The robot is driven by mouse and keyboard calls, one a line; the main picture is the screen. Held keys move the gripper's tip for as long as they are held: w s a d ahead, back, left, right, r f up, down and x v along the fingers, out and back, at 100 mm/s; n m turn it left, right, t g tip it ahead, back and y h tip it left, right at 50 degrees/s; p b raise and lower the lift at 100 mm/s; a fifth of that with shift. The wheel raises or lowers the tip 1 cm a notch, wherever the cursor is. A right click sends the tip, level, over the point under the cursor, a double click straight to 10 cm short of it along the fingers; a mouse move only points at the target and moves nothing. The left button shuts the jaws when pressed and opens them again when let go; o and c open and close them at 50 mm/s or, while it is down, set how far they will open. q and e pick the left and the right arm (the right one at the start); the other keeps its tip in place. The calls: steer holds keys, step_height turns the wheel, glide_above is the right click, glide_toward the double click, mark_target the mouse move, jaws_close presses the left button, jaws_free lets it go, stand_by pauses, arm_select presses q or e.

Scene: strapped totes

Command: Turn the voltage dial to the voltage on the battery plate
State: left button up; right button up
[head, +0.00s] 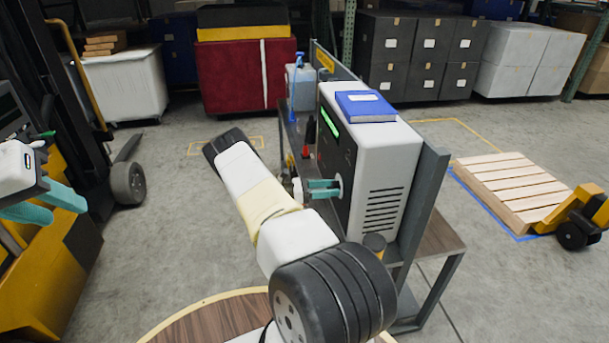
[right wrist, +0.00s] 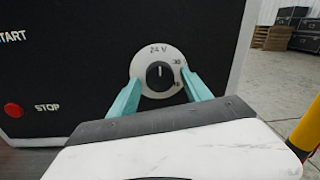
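The charger (head: 378,137) is a white box with a black front, standing on a bench. In the right wrist view the voltage dial (right wrist: 141,76) is a white disc with a black knob (right wrist: 160,76). Its white mark points up towards "24 V"; "36" and "48" sit at the right. My right gripper (head: 335,189) is at the front; in the wrist view its teal fingers (right wrist: 159,88) stand apart on either side of the dial, clear of the knob. I cannot tell if they touch the disc. My left gripper (head: 45,204) is open and empty at the far left. No readable battery plate shows.
A blue book (head: 365,106) lies on the charger. A red STOP button (right wrist: 14,110) and START lettering are left of the dial. A grey post stands at the bench's right. A yellow lift truck (head: 50,275) is at left, and a wooden pallet (head: 510,187) at right.

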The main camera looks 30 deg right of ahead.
jaws_close()
steer(key=shift+m, duration=0.3)
steer(key=m, duration=1)
steer(key=shift+w+r+m+t, duration=0.1)
steer(key=shift+w+m+t, duration=0.05)
steer(key=shift+m+t, duration=0.2)
steer(key=shift+t, duration=0.25)
steer(key=shift+o, duration=1.1)
jaws_free()
